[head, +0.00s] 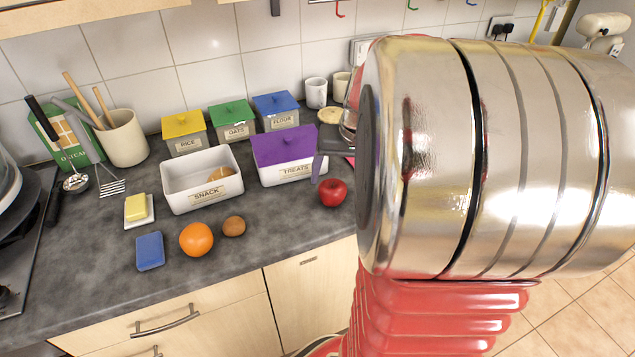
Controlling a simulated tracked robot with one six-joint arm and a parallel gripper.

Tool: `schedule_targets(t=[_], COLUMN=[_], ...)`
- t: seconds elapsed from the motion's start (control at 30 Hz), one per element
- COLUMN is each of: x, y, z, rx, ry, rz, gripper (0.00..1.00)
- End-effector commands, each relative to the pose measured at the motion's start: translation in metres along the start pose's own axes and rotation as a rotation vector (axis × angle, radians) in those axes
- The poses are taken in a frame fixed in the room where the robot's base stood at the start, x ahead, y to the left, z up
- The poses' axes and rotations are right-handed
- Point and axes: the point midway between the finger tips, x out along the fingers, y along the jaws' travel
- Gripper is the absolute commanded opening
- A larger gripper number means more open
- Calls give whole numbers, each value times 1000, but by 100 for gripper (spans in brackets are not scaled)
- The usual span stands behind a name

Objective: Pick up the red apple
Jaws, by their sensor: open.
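The red apple (333,192) sits on the dark grey countertop (290,228) near its front edge, in front of the purple-lidded TREATS box (290,158). It is in plain view. My own large metal and red arm fills the right side of the head view, just right of the apple.
Lidded canisters (231,121) stand behind. Bare counter lies in front of the TREATS box.

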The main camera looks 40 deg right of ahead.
Motion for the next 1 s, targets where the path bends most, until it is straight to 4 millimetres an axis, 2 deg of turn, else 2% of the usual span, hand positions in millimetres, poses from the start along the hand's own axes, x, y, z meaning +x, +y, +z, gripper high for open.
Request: schedule_targets(t=[0.33,0.7,1.0], x=[3,46,52], y=[0,0,0], z=[0,2,1], rx=[0,0,1], ry=[-1,-3,0], rz=[0,0,0], gripper=[75,75,75])
